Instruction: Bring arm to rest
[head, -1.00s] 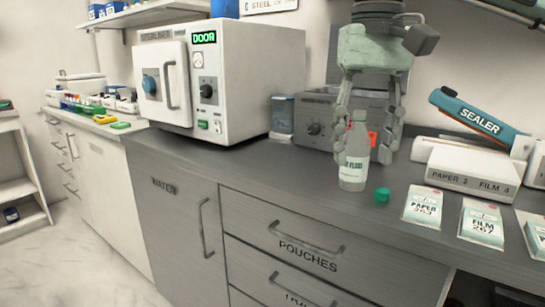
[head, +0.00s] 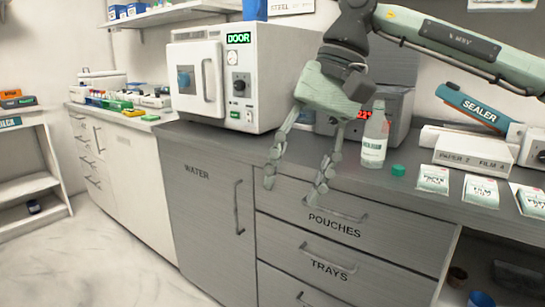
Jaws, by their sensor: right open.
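My right gripper (head: 296,186) hangs from the arm (head: 450,45) that reaches in from the upper right. Its two fingers are spread open and empty, in front of the counter's front edge and the pouches drawer. A clear bottle (head: 375,138) with a white label stands upright on the counter, to the right of the gripper and apart from it. A green cap (head: 398,170) lies on the counter beside the bottle. My left gripper is not in view.
A white sterilizer (head: 240,80) with a "DOOR" display stands on the counter (head: 215,147) behind the gripper. A grey device with a red display (head: 364,114) is behind the bottle. The sealer (head: 470,108) and several pouch packs (head: 433,179) lie at right. Open floor (head: 110,260) is at lower left.

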